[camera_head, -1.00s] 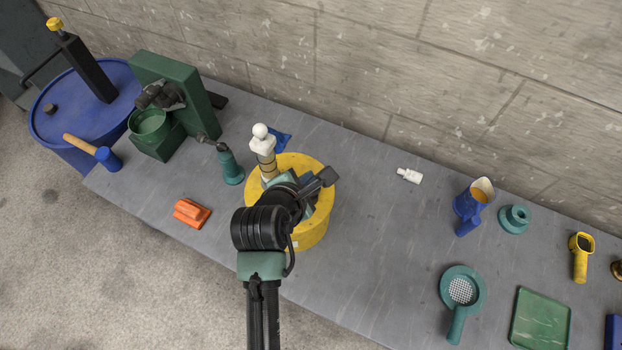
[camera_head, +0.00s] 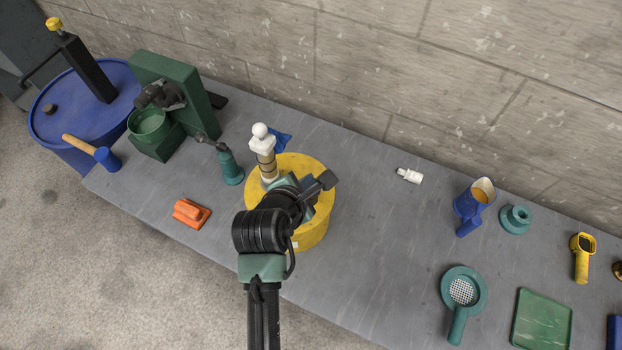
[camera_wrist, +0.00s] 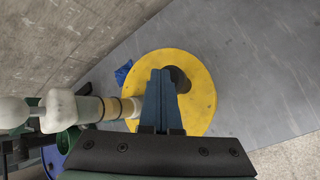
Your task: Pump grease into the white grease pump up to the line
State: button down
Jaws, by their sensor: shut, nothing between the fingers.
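The white grease pump (camera_head: 262,147), with a round white knob and tan bands lower down, stands on the left part of a yellow drum (camera_head: 260,203). In the wrist view the pump (camera_wrist: 62,108) lies across the left side, its lower end at the yellow top (camera_wrist: 200,105). No fill line can be made out. My gripper (camera_wrist: 161,75) is shut and empty over the drum top, to the right of the pump and apart from it. A dark round stub (camera_wrist: 182,79) on the drum top is partly hidden behind my fingers.
A blue cloth-like piece (camera_head: 283,142) lies behind the drum. A blue barrel (camera_head: 65,118) is far left.

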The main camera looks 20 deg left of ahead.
jog(key=shift+f, duration=0.45)
jog(key=shift+r, duration=0.1)
dwell(0.4)
jog(key=shift+r+p, duration=1.6)
jog(key=shift+p, duration=0.3)
jog(key=shift+r, duration=0.1)
notch_tip(320, 180, up, 2)
jog(key=shift+r+p, duration=0.15)
jog(key=shift+p, duration=0.9)
notch_tip(320, 180, up, 2)
jog(key=shift+r, duration=0.25)
